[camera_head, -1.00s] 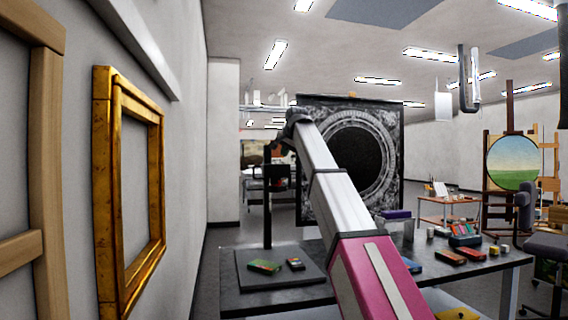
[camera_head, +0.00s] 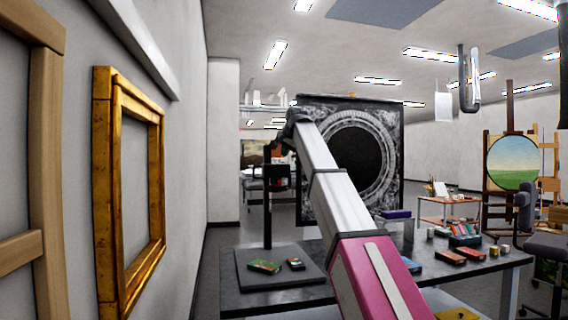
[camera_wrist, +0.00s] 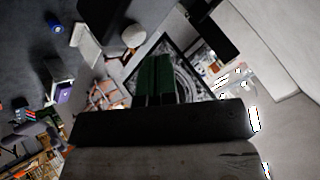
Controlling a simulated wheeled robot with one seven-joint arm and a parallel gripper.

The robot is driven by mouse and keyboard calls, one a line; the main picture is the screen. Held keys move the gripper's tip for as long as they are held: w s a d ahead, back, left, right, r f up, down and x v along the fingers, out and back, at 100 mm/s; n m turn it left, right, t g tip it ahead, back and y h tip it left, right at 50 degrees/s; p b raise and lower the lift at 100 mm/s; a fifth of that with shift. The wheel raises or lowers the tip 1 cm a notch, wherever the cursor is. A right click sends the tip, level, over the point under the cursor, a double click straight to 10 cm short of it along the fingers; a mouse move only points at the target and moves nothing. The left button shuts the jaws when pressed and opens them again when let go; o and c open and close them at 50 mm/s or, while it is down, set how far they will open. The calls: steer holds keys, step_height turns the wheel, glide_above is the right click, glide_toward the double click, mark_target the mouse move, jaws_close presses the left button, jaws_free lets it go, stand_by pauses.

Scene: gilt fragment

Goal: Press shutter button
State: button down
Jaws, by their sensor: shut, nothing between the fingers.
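A black copy stand (camera_head: 268,213) rises from a dark baseboard on the table, with a dark camera-like body (camera_head: 277,172) on its post. No shutter button can be made out. My arm reaches from the lower right up to the top of the stand, and its dark wrist covers part of that area. My gripper shows in the wrist view (camera_wrist: 155,80) as dark green fingers held together, with nothing between them. A black block (camera_wrist: 207,30) lies beyond and to the right of the fingertips there; I cannot tell whether it is the camera. Contact is not visible.
The dark table (camera_head: 410,268) holds small coloured boxes and jars. A large black panel with a ring pattern (camera_head: 390,125) stands behind. A gilt frame (camera_head: 103,190) hangs on the left wall. Floor is open between wall and table.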

steer(key=shift+f, duration=0.1)
stand_by(0.7)
steer(key=shift+f, duration=0.3)
steer(key=shift+f, duration=0.4)
stand_by(0.8)
steer(key=shift+r, duration=0.8)
steer(key=shift+r, duration=0.15)
steer(key=shift+r, duration=2.4)
steer(key=shift+f, duration=0.1)
